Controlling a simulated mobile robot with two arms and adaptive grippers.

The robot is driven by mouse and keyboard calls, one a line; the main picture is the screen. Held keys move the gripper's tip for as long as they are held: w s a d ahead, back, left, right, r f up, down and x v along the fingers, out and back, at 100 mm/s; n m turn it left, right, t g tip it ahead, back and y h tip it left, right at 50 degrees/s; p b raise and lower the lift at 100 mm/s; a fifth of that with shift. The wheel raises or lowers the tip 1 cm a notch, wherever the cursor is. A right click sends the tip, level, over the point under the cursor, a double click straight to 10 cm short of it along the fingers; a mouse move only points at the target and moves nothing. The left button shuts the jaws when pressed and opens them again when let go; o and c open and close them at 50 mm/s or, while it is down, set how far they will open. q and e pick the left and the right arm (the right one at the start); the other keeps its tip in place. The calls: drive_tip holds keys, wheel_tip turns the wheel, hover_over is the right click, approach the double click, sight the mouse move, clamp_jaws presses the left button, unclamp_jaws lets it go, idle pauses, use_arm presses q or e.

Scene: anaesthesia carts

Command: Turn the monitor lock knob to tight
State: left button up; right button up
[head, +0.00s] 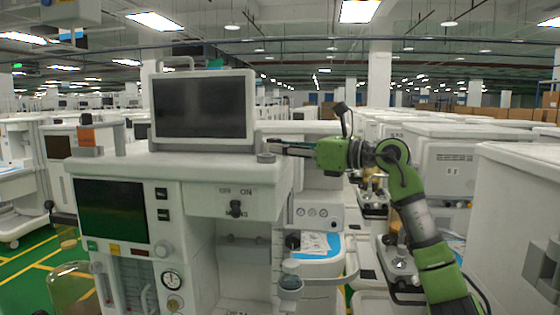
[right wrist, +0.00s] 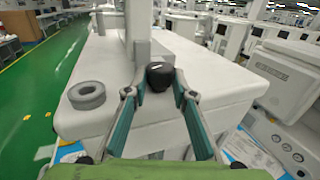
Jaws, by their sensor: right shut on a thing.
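The monitor (head: 203,106) with its dark screen stands on top of the white anaesthesia cart (head: 130,163). The dark monitor lock knob (right wrist: 160,74) shows in the right wrist view, low beside the monitor's white post (right wrist: 138,35). My right gripper (right wrist: 160,84) has one fingertip on each side of the knob and is shut on it. In the head view my right gripper (head: 282,148) reaches in from the right to the monitor's right side, and the knob is hard to make out there. How tight the knob is cannot be told. My left gripper is not in view.
A grey ring (right wrist: 86,95) lies on the cart top, left of the gripper in the right wrist view. Another white cart (head: 520,210) stands close on the right. Many more carts fill the hall behind.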

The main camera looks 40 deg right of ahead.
drive_tip(key=shift+a+m+t+h+b, duration=0.1)
drive_tip(key=shift+m+t+h+b, duration=0.35)
drive_tip(key=shift+m+h, duration=0.7)
drive_tip(key=shift+n+h, duration=0.25)
drive_tip(key=o, duration=1.1)
drive_tip(key=shift+s, duration=0.15)
drive_tip(key=shift+s+f, duration=0.1)
drive_tip(key=shift+s, duration=0.3)
drive_tip(key=s+d, duration=0.1)
drive_tip(key=s, duration=0.6)
drive_tip(key=shift+d, duration=0.25)
